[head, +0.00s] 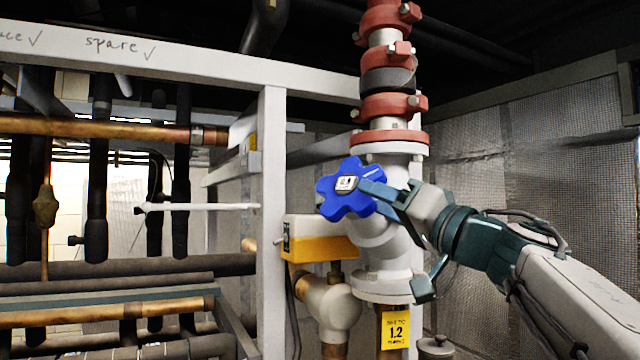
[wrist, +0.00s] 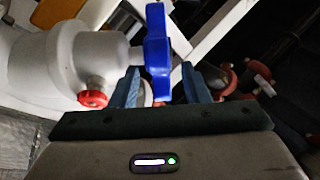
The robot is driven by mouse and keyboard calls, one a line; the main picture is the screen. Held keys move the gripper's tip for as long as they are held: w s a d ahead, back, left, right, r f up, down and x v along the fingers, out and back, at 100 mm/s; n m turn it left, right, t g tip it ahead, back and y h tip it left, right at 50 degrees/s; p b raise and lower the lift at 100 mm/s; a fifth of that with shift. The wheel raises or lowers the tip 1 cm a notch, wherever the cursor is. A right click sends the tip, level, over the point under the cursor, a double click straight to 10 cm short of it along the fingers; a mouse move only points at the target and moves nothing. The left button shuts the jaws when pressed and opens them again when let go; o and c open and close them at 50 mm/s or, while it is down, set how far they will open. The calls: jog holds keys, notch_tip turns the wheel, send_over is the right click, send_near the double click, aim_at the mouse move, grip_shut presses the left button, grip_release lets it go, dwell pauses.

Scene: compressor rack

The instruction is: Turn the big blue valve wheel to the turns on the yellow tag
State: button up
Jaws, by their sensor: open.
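The big blue valve wheel (head: 340,187), lobed with a small label at its hub, sits on the front of the white valve body (head: 385,237). My gripper (head: 378,195) is at the wheel's right side, with one finger overlapping a lobe. In the wrist view the wheel (wrist: 157,45) shows edge-on, between the two blue-grey fingers of my open gripper (wrist: 162,75). Gaps show beside the wheel; I cannot tell whether either finger touches it. The yellow tag (head: 395,329) hangs on the copper pipe below the valve and reads 1.2; its smaller print is hard to read.
A yellow-and-white box (head: 320,240) stands just below left of the wheel. A pale frame post (head: 271,220) is further left, beside copper and black pipes. Red flanges (head: 390,105) rise above the valve. A small red cap (wrist: 92,98) shows on the valve body.

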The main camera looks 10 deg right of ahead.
aim_at(350, 188)
jog(key=x, duration=0.5)
jog(key=shift+w+a+r+p, duration=0.1)
jog(key=shift+w+p, duration=0.1)
jog(key=shift+p, duration=0.2)
grip_shut()
